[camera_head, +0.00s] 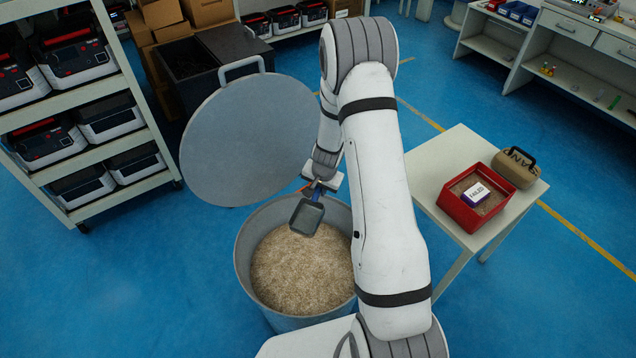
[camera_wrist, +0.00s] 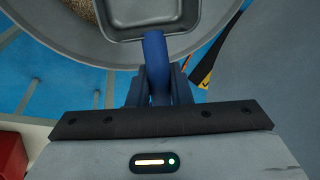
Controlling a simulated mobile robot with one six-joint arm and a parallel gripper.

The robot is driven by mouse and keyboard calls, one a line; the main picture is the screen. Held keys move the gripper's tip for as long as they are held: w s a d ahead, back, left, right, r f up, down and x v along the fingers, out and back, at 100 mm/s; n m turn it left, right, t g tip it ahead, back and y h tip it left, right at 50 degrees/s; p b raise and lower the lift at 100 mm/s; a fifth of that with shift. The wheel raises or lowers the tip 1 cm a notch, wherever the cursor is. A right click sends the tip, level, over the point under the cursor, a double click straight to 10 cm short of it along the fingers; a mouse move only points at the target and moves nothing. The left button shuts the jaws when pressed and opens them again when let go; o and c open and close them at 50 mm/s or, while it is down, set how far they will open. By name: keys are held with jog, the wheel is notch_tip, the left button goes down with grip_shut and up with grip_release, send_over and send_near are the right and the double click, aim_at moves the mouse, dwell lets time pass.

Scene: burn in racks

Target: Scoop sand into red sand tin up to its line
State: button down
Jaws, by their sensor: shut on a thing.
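My gripper (camera_head: 318,187) is shut on the blue handle of a grey scoop (camera_head: 306,217). The scoop hangs over the open sand bin (camera_head: 243,262), above its far right part. In the wrist view the handle runs between the fingers (camera_wrist: 158,88), and the scoop's pan (camera_wrist: 145,12) looks empty in the part that shows. Pale brown sand (camera_head: 303,268) fills much of the bin. The red sand tin (camera_head: 468,215) stands on the small white table to the right. It holds some brown sand and a small box labelled "FAILED" (camera_head: 477,194). The tin's line cannot be made out.
The bin's round grey lid (camera_head: 250,140) stands raised behind the bin. A tan sandbag (camera_head: 514,168) with a dark handle sits behind the tin on the white table (camera_head: 436,180). A rack of battery-like units (camera_head: 110,118) is at the left. Blue floor lies open at front left.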

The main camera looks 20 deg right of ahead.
jog(key=shift+f+b, duration=0.6)
jog(key=shift+b, duration=0.1)
notch_tip(320, 180, down, 20)
jog(key=s+a+t+h+b, duration=0.2)
jog(key=s+t+h+b, duration=0.15)
jog(key=b, duration=1.85)
jog(key=w+r+g+y+p, duration=0.1)
jog(key=r+p, duration=0.5)
jog(key=w+d+r+g+y+p, duration=0.1)
jog(key=r+g+y+p, duration=0.1)
jog(key=r+p, duration=0.5)
jog(key=w+d+r+g+y+p, duration=0.1)
jog(key=w+r+p, duration=0.1)
jog(key=r+p, duration=0.5)
jog(key=shift+d+g, duration=0.25)
